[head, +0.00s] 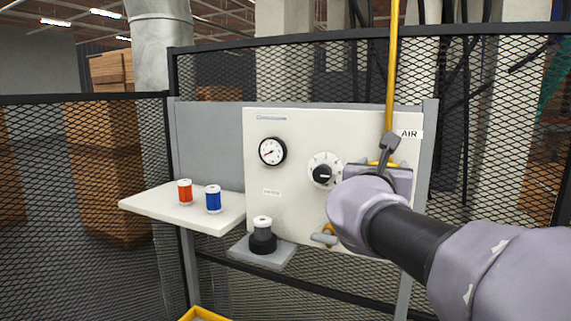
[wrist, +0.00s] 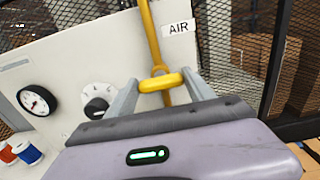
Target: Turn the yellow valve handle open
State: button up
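The yellow valve handle (wrist: 161,82) lies crosswise over the yellow pipe (wrist: 152,35), below the AIR label (wrist: 178,28). My gripper (wrist: 160,79) is open, with one finger on each side of the handle. The handle's ends are close to the fingertips; I cannot tell whether they touch. In the head view, my gripper (head: 385,155) is at the panel's right side and covers most of the handle; only a bit of yellow shows.
The white panel (head: 300,213) carries a gauge (head: 272,151) and a dial (head: 323,171). A small outlet fitting (head: 325,236) sits low on it. A shelf (head: 150,205) at left holds an orange spool (head: 185,192) and a blue spool (head: 213,199).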

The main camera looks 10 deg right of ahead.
jog(key=shift+f+m+b, duration=0.1)
jog(key=shift+m+b, duration=0.2)
jog(key=shift+b, duration=0.15)
jog(key=shift+c, duration=0.5)
jog(key=shift+s+d+f+m+b, duration=0.1)
jog(key=shift+m+b, duration=3.75)
jog(key=shift+m, duration=0.45)
jog(key=shift+d+f+m+b, duration=0.1)
jog(key=shift+m+b, duration=3.7)
jog(key=shift+m, duration=0.5)
jog(key=shift+r, duration=0.1)
jog(key=o, duration=1.4)
jog(key=shift+s, duration=0.1)
